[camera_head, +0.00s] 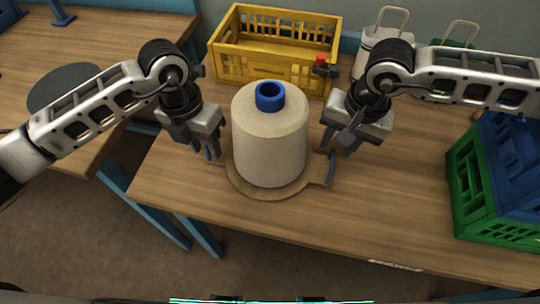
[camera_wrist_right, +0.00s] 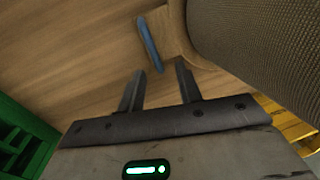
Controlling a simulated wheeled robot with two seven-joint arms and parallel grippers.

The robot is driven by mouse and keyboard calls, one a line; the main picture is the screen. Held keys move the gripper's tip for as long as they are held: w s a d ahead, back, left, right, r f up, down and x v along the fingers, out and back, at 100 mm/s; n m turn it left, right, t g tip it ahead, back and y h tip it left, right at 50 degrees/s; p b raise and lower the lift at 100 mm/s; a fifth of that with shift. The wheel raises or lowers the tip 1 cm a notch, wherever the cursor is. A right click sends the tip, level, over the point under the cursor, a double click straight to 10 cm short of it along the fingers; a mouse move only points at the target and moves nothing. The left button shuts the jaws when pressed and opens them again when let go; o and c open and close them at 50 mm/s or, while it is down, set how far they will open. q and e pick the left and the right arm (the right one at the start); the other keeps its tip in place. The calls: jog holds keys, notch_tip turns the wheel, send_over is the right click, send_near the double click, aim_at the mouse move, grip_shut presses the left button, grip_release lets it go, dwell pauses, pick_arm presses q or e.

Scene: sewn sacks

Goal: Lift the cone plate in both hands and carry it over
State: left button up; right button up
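The cone plate (camera_head: 258,192) is a flat round wooden board on the table, with a big cream yarn cone (camera_head: 268,140) with a blue tube top standing upright on it. A blue handle (camera_head: 331,168) stands at its right end; it also shows in the right wrist view (camera_wrist_right: 150,43). The left end is hidden behind my left gripper. My right gripper (camera_head: 341,146) is open above the right handle; in the wrist view its two fingers (camera_wrist_right: 160,84) are apart, empty and short of the handle. My left gripper (camera_head: 208,150) points down beside the cone, its fingers seemingly apart.
A yellow crate (camera_head: 285,68) stands behind the cone. A green crate (camera_head: 490,215) with blue contents is at the right. Handled containers (camera_head: 383,50) stand at the back right. The table (camera_head: 390,205) is clear between the plate and the green crate. Another table (camera_head: 100,60) is at the left.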

pick_arm(q)
jog(key=shift+f, duration=0.7)
pick_arm(e)
jog(key=shift+a+f, duration=0.1)
jog(key=shift+f, duration=0.6)
pick_arm(q)
jog(key=shift+c, duration=0.2)
pick_arm(e)
jog(key=shift+c, duration=0.3)
pick_arm(q)
grip_shut()
pick_arm(e)
grip_shut()
pick_arm(q)
jog(key=shift+r, duration=0.1)
pick_arm(e)
jog(key=shift+w+r, duration=0.1)
jog(key=shift+r, duration=0.05)
